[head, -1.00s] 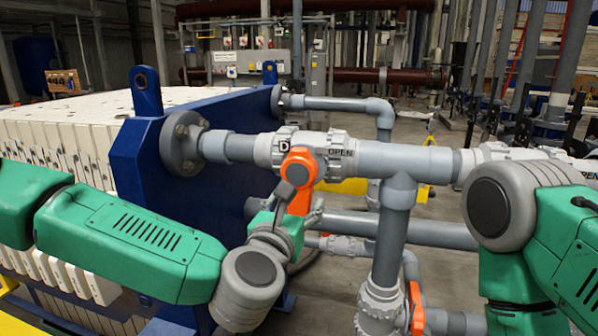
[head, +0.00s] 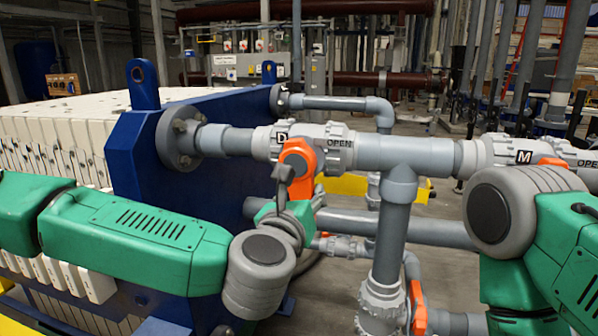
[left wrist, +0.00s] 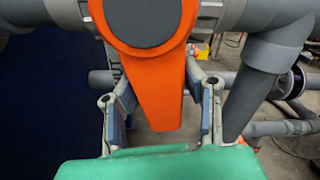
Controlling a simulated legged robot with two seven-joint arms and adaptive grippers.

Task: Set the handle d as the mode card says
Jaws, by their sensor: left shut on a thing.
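Handle d is the orange lever (head: 303,183) on the pipe valve marked D (head: 284,136). It hangs down from its round hub, partly hidden by my left gripper. In the left wrist view the handle (left wrist: 160,85) reaches down between the two fingers. My left gripper (head: 292,207) is shut on it near its lower end; its fingers also show in the left wrist view (left wrist: 163,108). An OPEN label (head: 339,168) is on the valve body, right of the handle. My right arm is at the right, its gripper out of view. I see no readable mode card.
A second valve marked M (head: 523,157) stands right of valve D, partly behind my right arm. An orange lever (head: 417,306) is on the vertical pipe (head: 393,245) below. The blue press plate (head: 140,170) is close on the left.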

